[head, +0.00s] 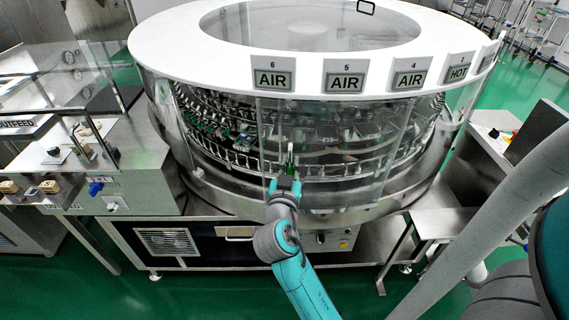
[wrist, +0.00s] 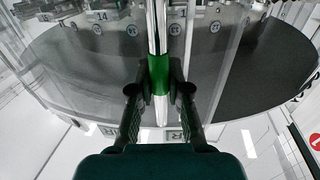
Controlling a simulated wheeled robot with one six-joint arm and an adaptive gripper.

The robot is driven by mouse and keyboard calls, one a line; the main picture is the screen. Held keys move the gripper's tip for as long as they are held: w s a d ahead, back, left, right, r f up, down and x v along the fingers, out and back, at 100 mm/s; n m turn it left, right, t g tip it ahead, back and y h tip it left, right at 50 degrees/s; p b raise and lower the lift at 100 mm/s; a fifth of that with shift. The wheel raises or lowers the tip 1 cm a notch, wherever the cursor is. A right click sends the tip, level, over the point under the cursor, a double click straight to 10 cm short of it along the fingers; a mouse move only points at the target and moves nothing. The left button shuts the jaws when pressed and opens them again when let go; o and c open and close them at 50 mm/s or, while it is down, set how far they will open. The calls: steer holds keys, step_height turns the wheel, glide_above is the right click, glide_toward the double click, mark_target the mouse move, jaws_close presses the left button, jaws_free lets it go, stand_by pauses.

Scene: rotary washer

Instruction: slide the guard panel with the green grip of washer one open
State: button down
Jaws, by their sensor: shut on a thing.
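The rotary washer (head: 165,40) is a large round machine with a white top ring and clear curved guards around a rack of small parts. A clear guard panel (head: 270,130) is at its front, below the AIR signs. My gripper (head: 287,180) is at the front of this panel. In the wrist view my gripper (wrist: 159,92) has its two dark fingers on either side of a vertical metal handle bar (wrist: 157,30). It is shut on the bar's green grip (wrist: 160,108). The fingers hide part of the grip's sides.
A steel bench (head: 120,165) with knobs and fittings stands close on the left. A small steel side table (head: 440,222) stands at the lower right. The green floor (head: 200,290) is clear in front of the washer's base.

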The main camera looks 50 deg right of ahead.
steer(key=shift+a, duration=0.1)
steer(key=c, duration=1.1)
jaws_free()
steer(key=shift+a, duration=0.15)
steer(key=shift+a, duration=0.1)
steer(key=v, duration=1.1)
steer(key=shift+s+a+r, duration=0.1)
steer(key=shift+s+a, duration=0.1)
steer(key=shift+a, duration=0.15)
